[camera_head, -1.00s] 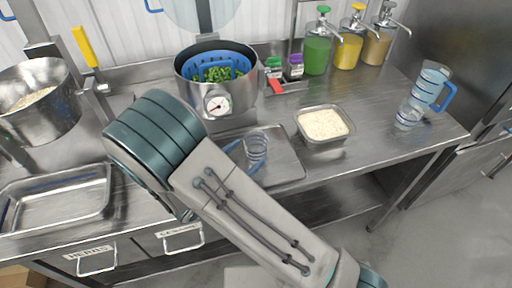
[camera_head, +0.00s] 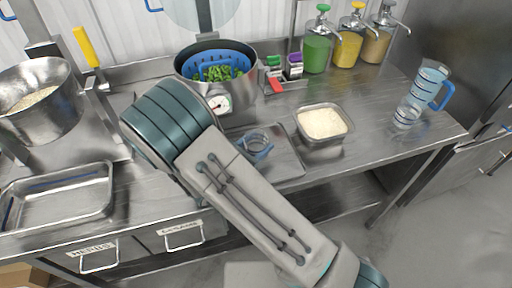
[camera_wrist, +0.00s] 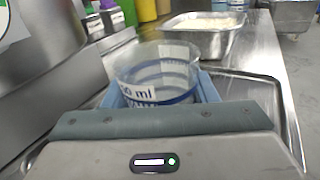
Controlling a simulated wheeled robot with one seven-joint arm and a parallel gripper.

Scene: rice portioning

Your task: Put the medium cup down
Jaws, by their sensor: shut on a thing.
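The medium cup (camera_head: 257,143) is a clear measuring cup with blue bands and a blue handle. It is at the right-hand steel tray (camera_head: 284,158), beside my arm in the head view. In the wrist view the cup (camera_wrist: 160,72) stands roughly upright just beyond my gripper (camera_wrist: 160,120), with an "ml" label and blue parts at both sides.
A pot with a blue basket of greens (camera_head: 218,82) stands behind the cup. A pan of rice (camera_head: 323,123) is to its right. Clear blue-handled cups (camera_head: 428,88) stand at the far right. An empty tray (camera_head: 60,195) lies at left. Bare counter lies right of the rice pan.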

